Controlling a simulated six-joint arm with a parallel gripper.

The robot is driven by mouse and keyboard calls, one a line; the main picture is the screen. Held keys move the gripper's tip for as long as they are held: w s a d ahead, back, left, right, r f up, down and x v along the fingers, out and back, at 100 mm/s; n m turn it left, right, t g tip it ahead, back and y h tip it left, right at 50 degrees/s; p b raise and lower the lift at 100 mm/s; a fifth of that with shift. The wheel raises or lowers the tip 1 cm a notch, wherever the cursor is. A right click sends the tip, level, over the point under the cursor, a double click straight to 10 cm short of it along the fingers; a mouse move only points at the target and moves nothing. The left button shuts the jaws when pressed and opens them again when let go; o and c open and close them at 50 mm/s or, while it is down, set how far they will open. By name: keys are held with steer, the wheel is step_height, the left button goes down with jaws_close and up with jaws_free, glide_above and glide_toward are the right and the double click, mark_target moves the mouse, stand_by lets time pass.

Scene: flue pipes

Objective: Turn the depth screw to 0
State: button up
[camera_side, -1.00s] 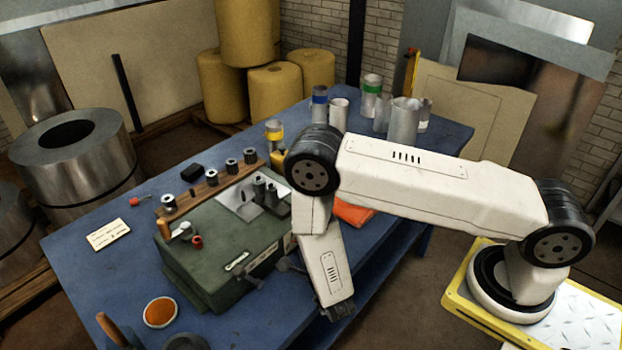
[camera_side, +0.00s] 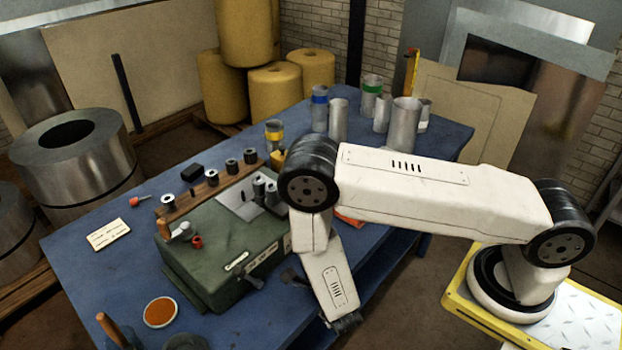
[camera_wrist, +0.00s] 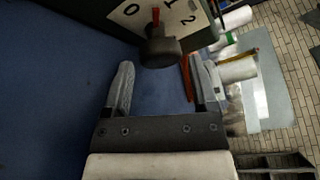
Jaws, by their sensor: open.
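The depth screw (camera_wrist: 158,47) is a dark round knob at the top middle of the wrist view. It stands out from a pale dial plate (camera_wrist: 188,22) marked 0, 1 and 2. A red pointer (camera_wrist: 156,15) shows between the 0 and the 1. My gripper (camera_wrist: 160,82) is open and empty, its two grey fingers apart just short of the knob and not closed on it. In the side view the green machine (camera_side: 220,245) sits on the bench; my arm hides its right end, and the screw cannot be made out there.
The blue bench (camera_side: 85,265) carries several metal pipes (camera_side: 338,120) at the back right and a wooden rack (camera_side: 210,192) behind the machine. An orange dish (camera_side: 160,311) and a label card (camera_side: 108,234) lie at the left. Bare bench shows left of the machine.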

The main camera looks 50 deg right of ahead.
steer(key=shift+v, duration=2.35)
steer(key=shift+d, duration=0.1)
steer(key=shift+w+d+r+y, duration=0.2)
steer(key=shift+d+y, duration=0.25)
steer(key=shift+y, duration=0.45)
steer(key=shift+s+d+r+n+y, duration=0.2)
steer(key=shift+n+y, duration=0.1)
steer(key=shift+y, duration=0.3)
steer(key=shift+w, duration=0.25)
steer(key=shift+x, duration=3.75)
